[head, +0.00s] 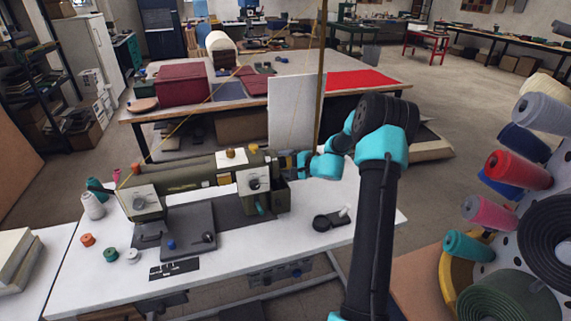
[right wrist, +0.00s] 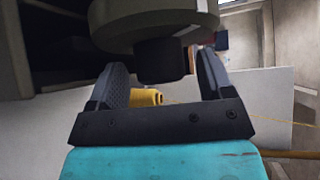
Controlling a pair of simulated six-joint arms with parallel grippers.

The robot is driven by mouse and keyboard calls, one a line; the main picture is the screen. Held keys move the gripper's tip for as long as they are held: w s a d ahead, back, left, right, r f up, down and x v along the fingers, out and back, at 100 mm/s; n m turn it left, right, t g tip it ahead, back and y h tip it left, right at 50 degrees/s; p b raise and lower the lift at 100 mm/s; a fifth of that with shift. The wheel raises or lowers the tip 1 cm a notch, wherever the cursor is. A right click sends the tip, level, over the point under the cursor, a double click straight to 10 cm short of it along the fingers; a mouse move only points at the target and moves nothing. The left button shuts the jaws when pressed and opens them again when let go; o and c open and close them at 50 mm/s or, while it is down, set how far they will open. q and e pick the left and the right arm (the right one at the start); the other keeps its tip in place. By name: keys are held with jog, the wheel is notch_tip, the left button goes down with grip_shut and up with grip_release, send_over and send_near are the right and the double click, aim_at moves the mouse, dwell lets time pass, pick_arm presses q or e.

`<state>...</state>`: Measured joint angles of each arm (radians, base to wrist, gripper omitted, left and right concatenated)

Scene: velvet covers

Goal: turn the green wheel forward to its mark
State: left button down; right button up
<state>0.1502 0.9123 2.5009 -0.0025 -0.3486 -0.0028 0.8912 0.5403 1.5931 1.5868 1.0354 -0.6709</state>
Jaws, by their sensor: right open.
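The olive-green sewing machine (head: 190,178) stands on the white table, its right end facing my right arm. In the right wrist view a large round grey-green part (right wrist: 125,18), which looks like the wheel, fills the top. A dark hub (right wrist: 162,62) sticks out from it between my fingers. My right gripper (head: 287,162) is at the machine's right end; in the right wrist view (right wrist: 160,85) its two dark fingers are apart, one on each side of the hub. I cannot tell whether they touch it. I cannot make out the mark. My left gripper is not in view.
On the white table (head: 335,235) stand small spools (head: 110,254) at the left front and a dark round tool (head: 330,220) at the right. A white panel (head: 290,105) stands behind the gripper. Coloured thread cones (head: 518,170) hang on a rack at the right.

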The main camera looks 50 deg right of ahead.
jog(key=v, duration=1.7)
jog(key=shift+s+d, duration=0.1)
jog(key=shift+s, duration=0.05)
